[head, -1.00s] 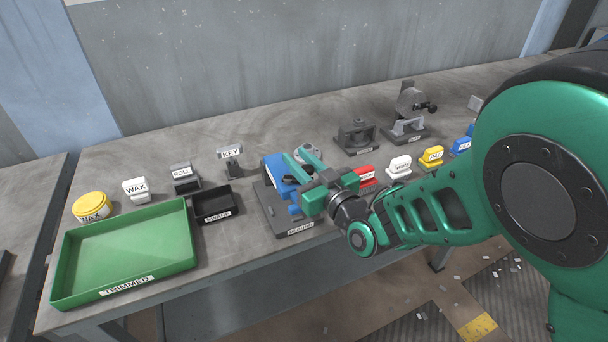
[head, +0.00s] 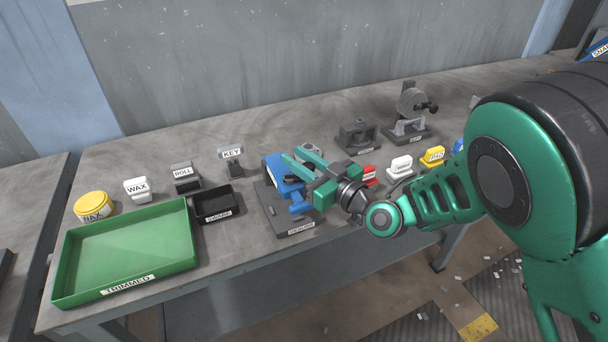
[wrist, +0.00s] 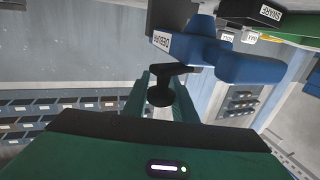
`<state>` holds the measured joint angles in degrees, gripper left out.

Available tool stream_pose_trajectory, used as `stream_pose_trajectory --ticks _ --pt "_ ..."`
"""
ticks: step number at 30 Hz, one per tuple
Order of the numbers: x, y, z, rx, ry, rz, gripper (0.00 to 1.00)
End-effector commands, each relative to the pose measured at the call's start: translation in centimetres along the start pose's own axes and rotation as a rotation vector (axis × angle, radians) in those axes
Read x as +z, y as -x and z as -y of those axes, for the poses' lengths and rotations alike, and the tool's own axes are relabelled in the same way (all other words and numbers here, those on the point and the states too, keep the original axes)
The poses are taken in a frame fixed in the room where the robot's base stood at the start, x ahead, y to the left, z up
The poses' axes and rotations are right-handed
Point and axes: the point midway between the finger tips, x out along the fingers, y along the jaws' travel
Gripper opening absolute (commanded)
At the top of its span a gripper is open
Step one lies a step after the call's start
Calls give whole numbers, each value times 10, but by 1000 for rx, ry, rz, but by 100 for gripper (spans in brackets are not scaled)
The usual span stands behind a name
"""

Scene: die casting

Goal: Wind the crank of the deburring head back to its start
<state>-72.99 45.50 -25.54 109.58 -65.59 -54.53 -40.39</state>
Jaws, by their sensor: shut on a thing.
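The deburring head is a blue unit (head: 275,168) on a dark base plate (head: 273,218) with a "DEBURR" label, at the middle of the bench. My green gripper (head: 300,162) reaches over it from the right. In the wrist view, the black crank (wrist: 160,92) has its knob between the two green fingers, and my gripper is shut on it. The blue body (wrist: 245,62) of the head is just beyond and to the right there. In the head view the crank is hidden by my fingers.
A green "TRIMMED" tray (head: 190,262) and a black "SWARF" tray (head: 217,217) stand to the left. A "KEY" holder (head: 232,160) is behind. Dark fixtures (head: 357,137) and labelled blocks (head: 400,167) stand to the right, near my arm.

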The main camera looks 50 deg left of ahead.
Motion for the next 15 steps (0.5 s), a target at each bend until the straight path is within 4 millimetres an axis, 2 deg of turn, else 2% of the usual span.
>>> stream_pose_trajectory --ticks 6,15 --pt "2 -2 0 -80 0 3 0" --pt "1 -3 0 -92 1 1 0"
